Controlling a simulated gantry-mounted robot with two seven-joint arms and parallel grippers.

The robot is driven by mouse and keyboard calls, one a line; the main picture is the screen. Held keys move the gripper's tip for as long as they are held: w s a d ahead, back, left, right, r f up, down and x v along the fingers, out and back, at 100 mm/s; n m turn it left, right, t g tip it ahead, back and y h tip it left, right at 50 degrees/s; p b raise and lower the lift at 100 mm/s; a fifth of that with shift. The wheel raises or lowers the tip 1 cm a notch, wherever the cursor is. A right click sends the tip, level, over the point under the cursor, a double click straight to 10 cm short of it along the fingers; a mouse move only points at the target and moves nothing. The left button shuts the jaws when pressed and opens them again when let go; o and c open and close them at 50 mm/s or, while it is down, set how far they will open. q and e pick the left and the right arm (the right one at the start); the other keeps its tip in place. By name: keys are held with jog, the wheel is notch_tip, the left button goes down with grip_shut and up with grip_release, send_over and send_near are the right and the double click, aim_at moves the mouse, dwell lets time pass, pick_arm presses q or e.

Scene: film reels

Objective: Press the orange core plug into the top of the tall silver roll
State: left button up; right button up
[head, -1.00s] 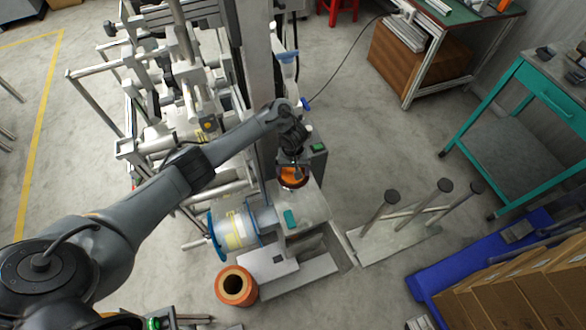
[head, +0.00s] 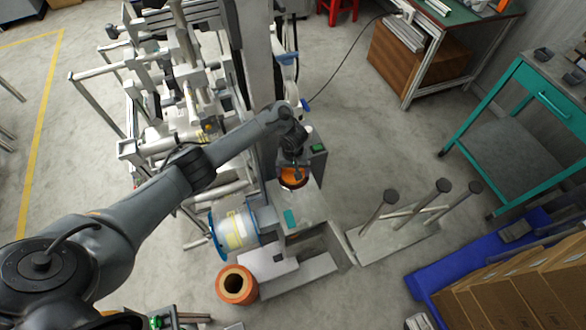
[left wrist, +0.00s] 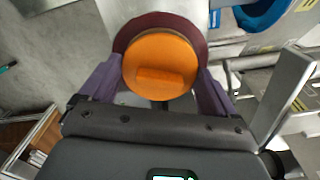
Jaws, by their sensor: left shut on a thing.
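My left gripper (head: 293,168) is shut on the orange core plug (head: 293,177), pointing down over the grey machine stand. In the left wrist view the plug (left wrist: 160,66) is a round orange disc with a raised bar. It sits between the two purplish-grey fingers (left wrist: 158,85). A wider dark maroon ring (left wrist: 125,40) shows around its far side; I cannot tell whether it belongs to the plug or to something beneath. I cannot make out the tall silver roll clearly; the gripper and plug hide what lies directly below. My right gripper is not in view.
A blue-flanged reel (head: 234,232) lies left of the grey stand (head: 310,208). An orange-brown roll (head: 236,285) stands in front. A low rack with upright posts (head: 410,225) is to the right, and a teal table (head: 540,90) farther right. Open floor (head: 350,130) lies behind the rack.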

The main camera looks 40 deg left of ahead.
pick_arm(q)
jog(key=shift+f, duration=0.45)
dwell(0.4)
jog(key=shift+r, duration=0.2)
jog(key=shift+r+p, duration=0.15)
jog(key=shift+p, duration=0.15)
jog(key=shift+r+p, duration=0.5)
jog(key=shift+p, duration=0.3)
jog(key=shift+p, duration=0.55)
dwell(0.5)
dwell(0.5)
jog(key=shift+f+b, duration=0.45)
jog(key=shift+f, duration=0.35)
jog(key=shift+r, duration=0.15)
